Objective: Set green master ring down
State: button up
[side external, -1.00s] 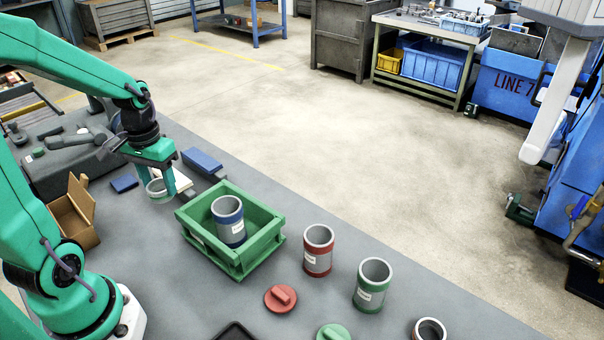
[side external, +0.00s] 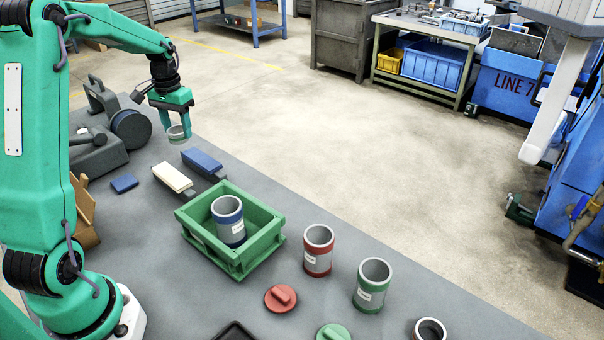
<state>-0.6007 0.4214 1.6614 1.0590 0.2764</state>
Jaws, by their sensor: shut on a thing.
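My gripper (side external: 176,124) is shut on the green master ring (side external: 177,138), a small grey ring with a green band. It holds the ring between its fingers in the air near the far left edge of the bench, beyond the white and blue handled blocks. The fingers hide part of the ring. Its exact height above the bench is hard to judge.
A white handled block (side external: 172,177) and a blue handled block (side external: 203,162) lie on the bench. A green crate (side external: 263,249) holds a blue-banded cylinder (side external: 229,222). A red-banded cylinder (side external: 318,251) and a green-banded cylinder (side external: 372,286) stand upright to the right. A grey machine (side external: 100,150) stands at the left.

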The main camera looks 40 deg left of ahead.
jog(key=w+a+f, duration=0.2)
jog(key=w+a, duration=0.3)
jog(key=a, duration=0.4)
jog(key=shift+a, duration=0.1)
jog(key=s+a+f, duration=0.1)
jog(key=a+f, duration=0.1)
jog(key=a, duration=0.1)
jog(key=s+a+f, duration=0.1)
jog(key=a+f, duration=0.1)
jog(key=a, duration=0.2)
jog(key=s+a+f, duration=0.1)
jog(key=a+f, duration=0.2)
jog(key=a, duration=0.1)
jog(key=shift+s, duration=0.3)
jog(key=shift+f, duration=1.95)
jog(key=shift+f, duration=0.15)
jog(key=o, duration=1.1)
